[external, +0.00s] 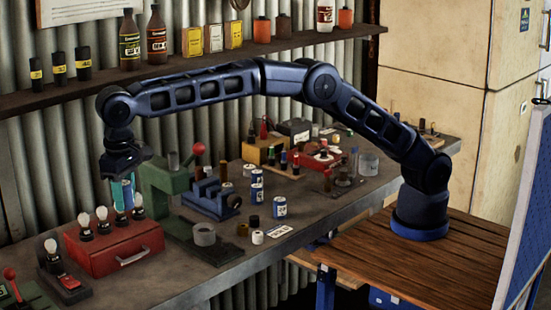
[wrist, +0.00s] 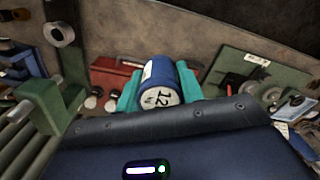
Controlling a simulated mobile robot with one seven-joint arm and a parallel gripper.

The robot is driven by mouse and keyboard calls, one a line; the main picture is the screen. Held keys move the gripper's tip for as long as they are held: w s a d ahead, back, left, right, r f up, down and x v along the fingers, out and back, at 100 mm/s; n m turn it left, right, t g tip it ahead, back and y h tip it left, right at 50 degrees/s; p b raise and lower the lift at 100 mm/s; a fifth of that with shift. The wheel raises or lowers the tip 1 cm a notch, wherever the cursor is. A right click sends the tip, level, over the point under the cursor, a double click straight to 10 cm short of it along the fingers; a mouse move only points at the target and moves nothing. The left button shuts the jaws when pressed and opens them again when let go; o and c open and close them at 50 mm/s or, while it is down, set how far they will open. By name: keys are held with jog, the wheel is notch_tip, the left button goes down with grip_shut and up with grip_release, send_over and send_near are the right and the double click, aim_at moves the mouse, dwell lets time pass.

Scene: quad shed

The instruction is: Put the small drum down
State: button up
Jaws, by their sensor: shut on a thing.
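The small drum, blue with a white end marked 12, is between the teal fingers of my gripper (wrist: 160,90) in the wrist view, where the drum (wrist: 162,78) shows clearly. In the external view my gripper (external: 124,190) points down at the left, and only a little of the drum (external: 127,196) shows between the fingers. It is held over or just behind the red metal box (external: 120,256); I cannot tell whether its underside touches anything.
Bulbs in dark holders (external: 102,218) stand close to the gripper. A green press (external: 165,190) is just to its right, with a blue vice (external: 212,197) beyond. Blue-and-white cans (external: 280,207) stand mid-bench. Some bare bench shows along the front edge.

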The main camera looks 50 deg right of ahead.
aim_at(140, 294)
notch_tip(140, 294, down, 25)
jog(key=shift+w+d+r, duration=0.1)
dwell(0.8)
jog(key=o, duration=1)
notch_tip(140, 294, up, 12)
jog(key=shift+r, duration=0.1)
